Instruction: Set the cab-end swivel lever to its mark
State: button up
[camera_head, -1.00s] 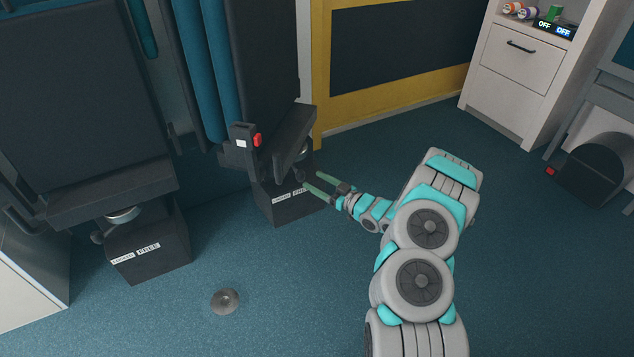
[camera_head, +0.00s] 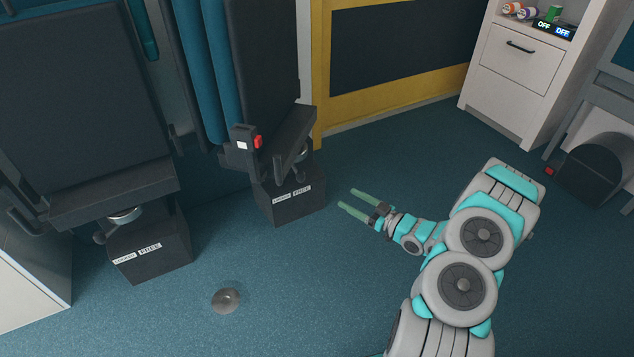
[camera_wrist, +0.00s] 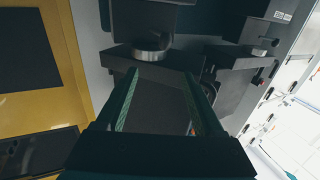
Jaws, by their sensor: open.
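Two dark seat pedestals carry locked/free labels. The right pedestal (camera_head: 290,207), nearer the yellow-framed panel, stands under a folded seat with a red buckle.
The yellow-framed panel (camera_head: 398,98) stands behind. A white cabinet (camera_head: 518,70) with a drawer is at the back right, and a dark rounded object (camera_head: 594,175) lies right of it. A round metal floor fitting (camera_head: 226,300) is at the front. The blue floor between is clear.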

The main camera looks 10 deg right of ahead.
jog(key=shift+s+d, duration=0.2)
jog(key=shift+s, duration=0.05)
dwell(0.4)
